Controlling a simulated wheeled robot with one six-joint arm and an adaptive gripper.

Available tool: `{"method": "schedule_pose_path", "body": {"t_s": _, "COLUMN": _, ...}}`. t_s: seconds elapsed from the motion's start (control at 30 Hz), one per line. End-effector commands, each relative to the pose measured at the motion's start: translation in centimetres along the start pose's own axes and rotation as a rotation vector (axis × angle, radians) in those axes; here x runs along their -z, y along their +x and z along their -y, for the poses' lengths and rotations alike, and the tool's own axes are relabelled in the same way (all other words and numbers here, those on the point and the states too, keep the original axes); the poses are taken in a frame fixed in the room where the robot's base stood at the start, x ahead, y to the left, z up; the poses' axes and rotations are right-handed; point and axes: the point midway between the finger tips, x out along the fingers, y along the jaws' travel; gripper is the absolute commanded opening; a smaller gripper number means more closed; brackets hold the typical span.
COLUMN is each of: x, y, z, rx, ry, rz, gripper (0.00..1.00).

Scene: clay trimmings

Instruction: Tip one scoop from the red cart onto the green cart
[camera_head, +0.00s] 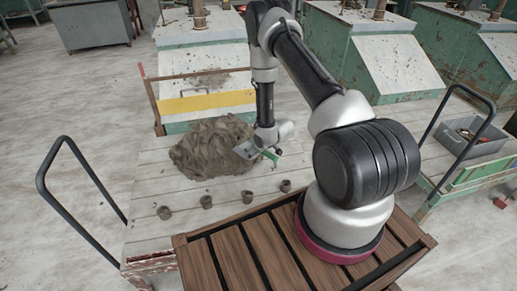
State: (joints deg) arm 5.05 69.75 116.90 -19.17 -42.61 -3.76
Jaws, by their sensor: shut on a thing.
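A mound of grey-brown clay trimmings (206,150) lies on the pale plank top of the red cart (150,180), whose chipped reddish edge shows at the front left. My gripper (262,148) is low at the right side of the mound. It is shut on a scoop (245,150), with a grey metal pan toward the clay and a green part on its right. The scoop is small in view, and I cannot tell whether it holds clay. The green cart (440,183) stands at the right, with a grey bin (470,136) on it.
Several small clay cups (206,201) stand in a row in front of the mound. A black push handle (72,150) rises at the left, another (470,92) at the green cart. A yellow-striped board (208,103) stands behind the mound. Green machines (365,62) fill the back.

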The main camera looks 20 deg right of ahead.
Motion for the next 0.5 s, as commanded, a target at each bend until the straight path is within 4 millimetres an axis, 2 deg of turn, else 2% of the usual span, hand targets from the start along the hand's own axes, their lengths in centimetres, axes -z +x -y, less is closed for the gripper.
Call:
{"method": "schedule_pose_path", "body": {"t_s": 0.33, "x": 0.6, "y": 3.9, "z": 0.0, "rx": 0.0, "ry": 0.0, "rz": -0.001, "gripper": 0.59}}
{"method": "schedule_pose_path", "body": {"t_s": 0.5, "x": 1.5, "y": 5.5, "z": 0.1, "rx": 0.0, "ry": 0.0, "rz": -0.001, "gripper": 0.59}}
